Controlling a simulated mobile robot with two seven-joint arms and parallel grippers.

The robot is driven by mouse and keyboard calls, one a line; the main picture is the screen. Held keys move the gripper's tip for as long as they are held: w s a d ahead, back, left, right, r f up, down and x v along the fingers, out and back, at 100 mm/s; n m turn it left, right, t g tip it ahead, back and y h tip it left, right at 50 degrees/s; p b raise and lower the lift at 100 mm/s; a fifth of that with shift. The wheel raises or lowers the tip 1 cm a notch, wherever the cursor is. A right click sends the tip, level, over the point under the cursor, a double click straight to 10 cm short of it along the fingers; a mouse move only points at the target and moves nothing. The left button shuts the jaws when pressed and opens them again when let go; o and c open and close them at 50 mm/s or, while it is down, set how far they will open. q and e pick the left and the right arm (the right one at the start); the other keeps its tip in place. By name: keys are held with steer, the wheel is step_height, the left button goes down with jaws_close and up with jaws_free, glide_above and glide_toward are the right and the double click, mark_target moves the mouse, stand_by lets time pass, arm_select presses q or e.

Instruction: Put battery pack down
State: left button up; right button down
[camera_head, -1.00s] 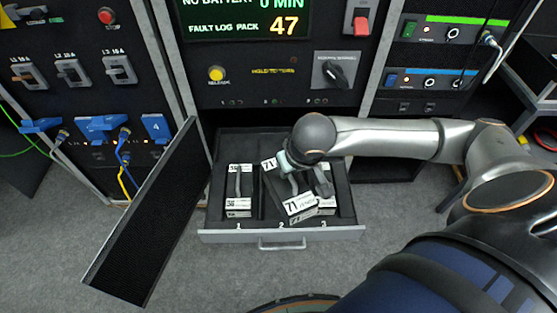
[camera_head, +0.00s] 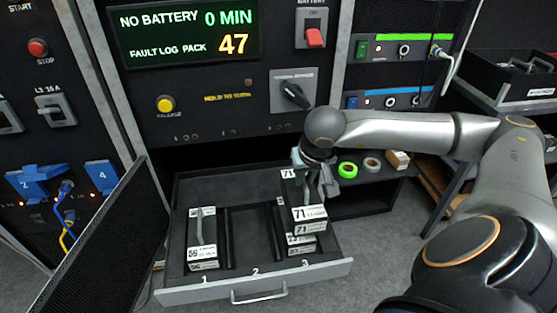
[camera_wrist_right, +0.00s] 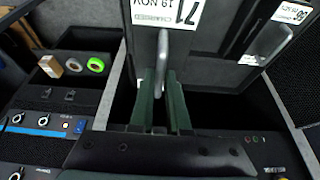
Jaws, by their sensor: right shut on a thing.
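My right gripper (camera_head: 318,172) is shut on the handle of the battery pack 71 (camera_head: 309,214), a dark block with white labels. In the right wrist view, the green fingers (camera_wrist_right: 160,100) close on the grey handle of pack 71 (camera_wrist_right: 165,38). The pack is held over the right side of the open drawer (camera_head: 262,287), above slot 3. Below it another pack (camera_head: 302,240) sits in slot 3, partly hidden. Pack 56 (camera_head: 202,240) stands in slot 1. Slot 2 (camera_head: 250,238) is empty. My left gripper is not in view.
A black perforated door (camera_head: 95,235) stands open left of the drawer. To the right, a shelf holds a green tape roll (camera_head: 347,169), a pale roll (camera_head: 371,163) and a small box (camera_head: 397,160). The panel above reads NO BATTERY.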

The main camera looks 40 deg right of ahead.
steer(key=w+a+f+b, duration=0.1)
steer(key=w+a+f, duration=0.8)
steer(key=f, duration=0.3)
steer(key=shift+w+a+f, duration=0.15)
steer(key=shift+a+f, duration=0.2)
steer(key=shift+a, duration=0.4)
steer(key=shift+b, duration=0.3)
steer(key=c, duration=1.3)
jaws_free()
steer(key=shift+f, duration=0.2)
steer(key=o, duration=0.4)
steer(key=shift+r, duration=0.1)
